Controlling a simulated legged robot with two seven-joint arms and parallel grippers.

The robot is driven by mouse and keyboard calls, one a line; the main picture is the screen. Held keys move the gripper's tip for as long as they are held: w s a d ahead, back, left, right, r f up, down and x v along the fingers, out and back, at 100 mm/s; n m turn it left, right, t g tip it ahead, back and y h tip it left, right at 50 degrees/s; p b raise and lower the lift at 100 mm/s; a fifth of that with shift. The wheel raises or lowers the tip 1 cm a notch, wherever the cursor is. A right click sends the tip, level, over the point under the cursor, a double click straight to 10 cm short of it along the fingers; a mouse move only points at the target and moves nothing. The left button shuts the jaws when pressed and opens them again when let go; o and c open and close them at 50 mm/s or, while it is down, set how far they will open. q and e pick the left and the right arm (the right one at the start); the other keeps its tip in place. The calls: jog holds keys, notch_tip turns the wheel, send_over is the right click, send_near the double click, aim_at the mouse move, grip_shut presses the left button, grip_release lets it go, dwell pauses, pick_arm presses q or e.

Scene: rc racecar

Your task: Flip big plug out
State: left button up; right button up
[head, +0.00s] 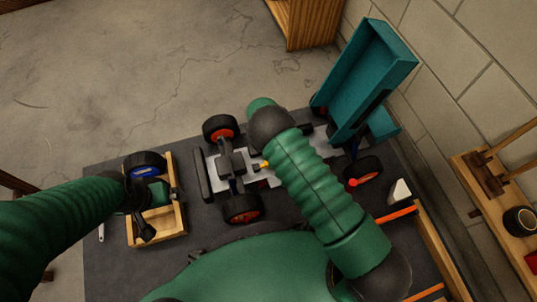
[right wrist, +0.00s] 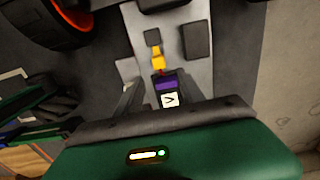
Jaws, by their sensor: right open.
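A small yellow plug (head: 262,166) sits on the grey chassis of the racecar (head: 210,171). In the right wrist view the yellow plug (right wrist: 158,60) lines up with a dark block with a purple band and white label (right wrist: 167,98). My right gripper (right wrist: 160,92) is open, with its grey fingers on either side of that block, just short of the yellow part. I cannot tell whether they touch it. In the head view my right arm hides this gripper. My left gripper (head: 145,205) is over the wooden box at the left; its jaws are unclear.
The wooden box (head: 165,238) holds a blue-rimmed wheel (head: 145,165). The teal car body (head: 370,75) stands tilted up at the chassis's far end. Orange-rimmed wheels (head: 240,209) flank the chassis. A brick wall and a wooden shelf (head: 495,185) bound the right side.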

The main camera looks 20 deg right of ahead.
pick_arm(q)
jog(key=p+v, duration=0.1)
jog(key=v, duration=0.1)
jog(key=w+p+v, duration=0.1)
jog(key=p+v, duration=0.1)
jog(key=shift+r, duration=0.25)
pick_arm(e)
notch_tip(320, 180, up, 8)
jog(key=shift+f, duration=0.25)
